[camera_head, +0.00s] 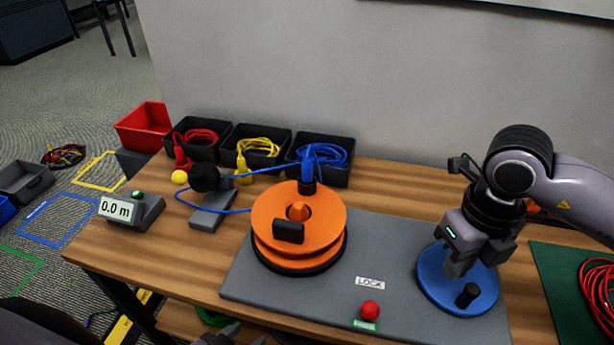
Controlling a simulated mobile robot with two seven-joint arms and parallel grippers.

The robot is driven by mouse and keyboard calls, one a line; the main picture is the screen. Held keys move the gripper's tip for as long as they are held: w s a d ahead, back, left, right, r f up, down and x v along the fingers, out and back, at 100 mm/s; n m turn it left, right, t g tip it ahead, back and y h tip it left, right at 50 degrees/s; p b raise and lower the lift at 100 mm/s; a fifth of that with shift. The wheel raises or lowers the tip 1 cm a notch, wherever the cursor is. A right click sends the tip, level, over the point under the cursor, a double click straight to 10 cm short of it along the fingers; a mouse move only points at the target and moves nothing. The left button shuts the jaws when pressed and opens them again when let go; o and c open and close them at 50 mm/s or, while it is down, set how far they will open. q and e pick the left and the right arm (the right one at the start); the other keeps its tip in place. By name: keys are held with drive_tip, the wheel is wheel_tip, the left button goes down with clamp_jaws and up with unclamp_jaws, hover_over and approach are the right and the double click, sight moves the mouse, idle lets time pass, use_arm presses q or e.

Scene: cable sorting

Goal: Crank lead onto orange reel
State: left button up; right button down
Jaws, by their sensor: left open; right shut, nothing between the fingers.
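The orange reel (272,214) stands on a grey base plate (385,240), with a black block on its front. A thin blue lead (232,212) runs to the reel's left side from a black round guide (204,178); another stretch reaches toward the blue coil (325,154). The blue crank disc (436,284) with its black knob (467,295) is at the plate's right. My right gripper (456,273) points down over the disc, shut and empty, beside the knob; contact is unclear. My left gripper (236,337) is open at the bottom edge, partly cut off.
A red ball-topped lever (370,310) stands by the LOCK label (370,283). A meter (131,210) reads 0.0 m. Black bins (196,151) with red, yellow and blue cables line the back. A red cable coil (603,285) lies on a green mat (556,275).

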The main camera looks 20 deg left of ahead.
sight(440, 293)
drive_tip(key=shift+f+b, duration=2.1)
drive_tip(key=shift+f, duration=0.5)
